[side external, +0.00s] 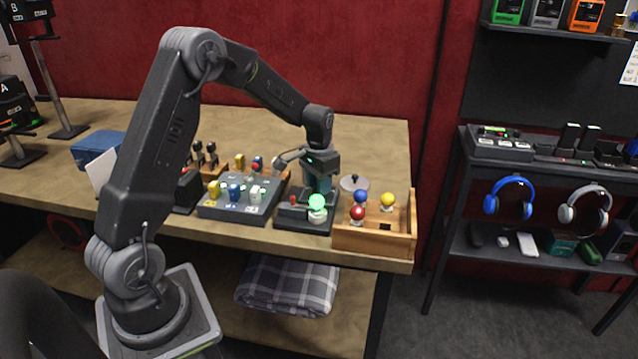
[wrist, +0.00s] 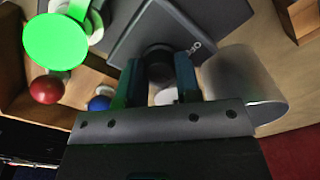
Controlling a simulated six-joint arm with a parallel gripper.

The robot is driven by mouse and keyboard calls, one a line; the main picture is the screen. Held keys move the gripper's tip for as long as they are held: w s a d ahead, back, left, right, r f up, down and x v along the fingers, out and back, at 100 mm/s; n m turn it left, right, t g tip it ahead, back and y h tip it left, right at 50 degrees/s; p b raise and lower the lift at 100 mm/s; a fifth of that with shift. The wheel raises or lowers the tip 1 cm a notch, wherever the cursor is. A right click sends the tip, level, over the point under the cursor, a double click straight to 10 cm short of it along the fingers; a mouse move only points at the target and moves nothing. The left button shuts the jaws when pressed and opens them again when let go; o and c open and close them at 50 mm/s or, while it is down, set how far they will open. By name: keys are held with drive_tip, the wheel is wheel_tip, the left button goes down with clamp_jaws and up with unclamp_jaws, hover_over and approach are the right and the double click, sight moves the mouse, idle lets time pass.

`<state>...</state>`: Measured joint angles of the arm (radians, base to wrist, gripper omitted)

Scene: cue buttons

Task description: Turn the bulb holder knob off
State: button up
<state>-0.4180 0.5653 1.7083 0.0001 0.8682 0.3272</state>
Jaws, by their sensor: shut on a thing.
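The bulb holder (side external: 290,222) is a dark box near the table's front edge. Its bulb (side external: 317,202) glows green and also fills the upper left of the wrist view (wrist: 55,42). The dark round knob (wrist: 159,56) stands on the holder's flat top between my fingers in the wrist view, with small pale lettering beside it. My gripper (side external: 318,188) points down over the holder, behind the bulb. It also shows in the wrist view (wrist: 158,80), shut on the knob. In the side view the knob is hidden.
A wooden box (side external: 375,242) with red, blue and yellow bulbs stands just right of the holder. A grey panel (side external: 236,208) with several coloured buttons sits close on the left. A grey round container (side external: 354,184) stands behind. The table is clear at the back.

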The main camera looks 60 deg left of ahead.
drive_tip(key=n, duration=0.6)
drive_tip(key=shift+n, duration=0.3)
drive_tip(key=n, duration=0.5)
drive_tip(key=shift+n, duration=0.3)
drive_tip(key=o, duration=0.9)
drive_tip(key=shift+o, duration=0.2)
wheel_tip(320, 180, up, 14)
